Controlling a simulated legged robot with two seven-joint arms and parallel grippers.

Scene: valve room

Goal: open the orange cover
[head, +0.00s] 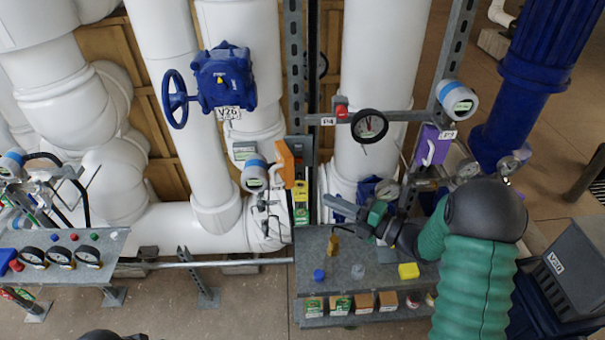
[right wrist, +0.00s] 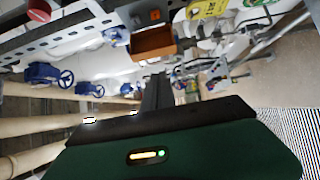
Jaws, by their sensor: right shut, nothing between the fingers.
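An orange-brown panel (right wrist: 153,43), probably this cover, shows beyond the fingers in the right wrist view. My right gripper (head: 338,207) is shut and empty, below and right of the cover, apart from it. Its dark fingers (right wrist: 157,92) also show in the right wrist view. My left gripper is not in view.
A grey shelf (head: 336,262) with small blocks and boxes lies below my right gripper. A blue valve (head: 222,78) and white pipes are at upper left. A gauge panel (head: 60,243) is at left.

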